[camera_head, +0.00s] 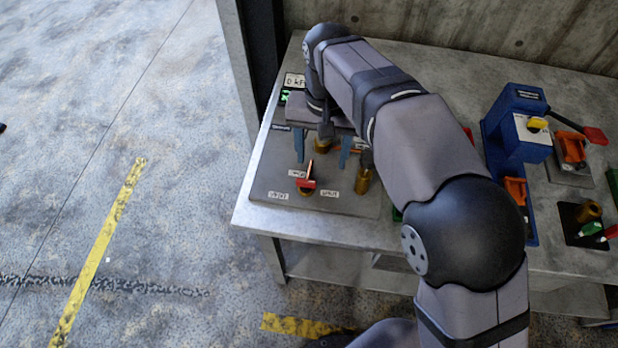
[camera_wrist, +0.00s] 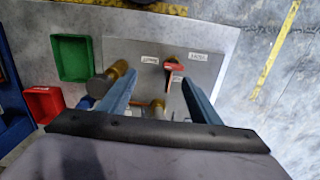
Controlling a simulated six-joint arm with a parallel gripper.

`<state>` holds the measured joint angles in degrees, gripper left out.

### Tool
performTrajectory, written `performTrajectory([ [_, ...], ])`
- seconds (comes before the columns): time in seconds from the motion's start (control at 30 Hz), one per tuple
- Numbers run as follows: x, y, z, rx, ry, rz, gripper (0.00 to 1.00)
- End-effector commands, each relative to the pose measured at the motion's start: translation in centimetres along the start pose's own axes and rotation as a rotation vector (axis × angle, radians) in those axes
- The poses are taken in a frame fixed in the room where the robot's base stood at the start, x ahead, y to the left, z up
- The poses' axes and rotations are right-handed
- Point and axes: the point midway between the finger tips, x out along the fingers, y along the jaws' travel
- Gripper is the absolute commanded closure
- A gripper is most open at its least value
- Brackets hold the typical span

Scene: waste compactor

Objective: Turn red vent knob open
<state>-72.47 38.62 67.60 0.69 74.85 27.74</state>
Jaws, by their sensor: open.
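The red vent knob (camera_head: 306,184) is a red lever on a brass base, on the grey panel (camera_head: 270,180) near the table's front left corner. It also shows in the wrist view (camera_wrist: 173,67), near the tip of the right finger. My gripper (camera_head: 322,158) is open, with its two blue fingers pointing down behind the knob in the head view. In the wrist view my gripper (camera_wrist: 160,92) has the knob between and beyond its fingers, nearer the right one. I cannot tell whether that finger touches it. Small white labels sit around the knob.
A brass post (camera_head: 362,181) stands right of the knob, close to my gripper. A digital display (camera_head: 294,81) is at the panel's back. A blue press (camera_head: 517,140) stands to the right. Green (camera_wrist: 72,57) and red (camera_wrist: 43,103) trays show in the wrist view.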

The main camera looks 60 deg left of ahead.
Motion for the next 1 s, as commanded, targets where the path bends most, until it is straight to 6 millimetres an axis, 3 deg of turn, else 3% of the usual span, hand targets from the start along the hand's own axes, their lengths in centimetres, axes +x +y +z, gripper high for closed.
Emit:
performTrajectory([
  [0.03, 1.6, -1.3, 0.0, -0.007, 0.003, 0.004, 0.42],
  [0.23, 3.3, -3.5, -0.2, -0.009, 0.020, 0.003, 0.42],
  [0.53, 4.3, -3.5, -0.3, -0.008, 0.020, 0.003, 0.42],
  [1.0, 9.7, -3.5, -0.4, -0.008, 0.020, 0.003, 0.42],
])
